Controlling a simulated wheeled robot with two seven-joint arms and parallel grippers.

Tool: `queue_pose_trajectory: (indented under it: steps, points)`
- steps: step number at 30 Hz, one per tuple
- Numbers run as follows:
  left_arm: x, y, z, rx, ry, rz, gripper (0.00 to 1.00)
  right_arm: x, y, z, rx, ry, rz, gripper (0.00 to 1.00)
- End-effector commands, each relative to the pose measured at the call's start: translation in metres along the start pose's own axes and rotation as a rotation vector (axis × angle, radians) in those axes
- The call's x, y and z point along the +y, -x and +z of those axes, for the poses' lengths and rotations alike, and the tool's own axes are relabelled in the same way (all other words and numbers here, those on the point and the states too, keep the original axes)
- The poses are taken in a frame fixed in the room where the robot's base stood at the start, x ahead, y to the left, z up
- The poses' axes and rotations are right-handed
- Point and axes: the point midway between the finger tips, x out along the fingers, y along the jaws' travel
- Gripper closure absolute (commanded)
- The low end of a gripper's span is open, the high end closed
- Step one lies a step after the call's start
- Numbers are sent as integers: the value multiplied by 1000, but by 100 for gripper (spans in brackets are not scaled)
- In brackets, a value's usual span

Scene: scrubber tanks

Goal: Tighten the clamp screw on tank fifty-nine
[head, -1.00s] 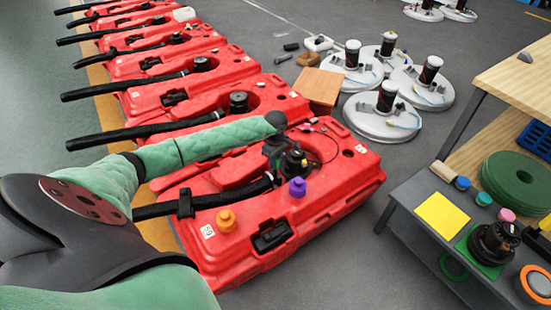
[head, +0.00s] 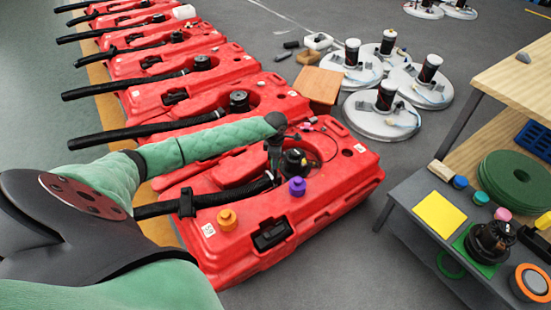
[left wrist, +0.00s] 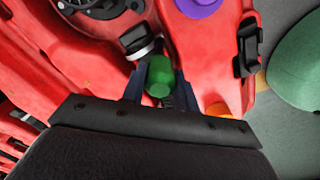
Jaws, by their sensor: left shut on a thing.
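The nearest red tank (head: 325,215) carries a white label (head: 208,230) that reads 59. My left gripper (head: 274,168) points down over its far half, beside the black hose end and a round black fitting (head: 295,162). In the left wrist view, the two fingers of my left gripper (left wrist: 160,78) are shut on a green knob (left wrist: 159,82), one on each side. A silver band (left wrist: 141,50), which looks like the clamp, lies just beyond the fingers. The screw's shaft is mostly hidden. My right gripper is not in view.
More red tanks (head: 205,98) line up behind. A grey cart (head: 405,205) stands at the right, with clear floor between.

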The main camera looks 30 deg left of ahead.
Motion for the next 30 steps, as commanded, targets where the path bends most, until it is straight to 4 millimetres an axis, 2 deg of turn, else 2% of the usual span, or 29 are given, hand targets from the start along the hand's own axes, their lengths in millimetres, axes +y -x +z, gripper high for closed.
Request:
queue_pose_trajectory:
  steps: [6,16,30]
  points:
    - [0,2,0,-1,213,0,100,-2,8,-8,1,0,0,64]
    - [0,2,0,0,374,-1,100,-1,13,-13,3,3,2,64]
    - [0,3,0,0,864,-1,100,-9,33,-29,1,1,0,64]
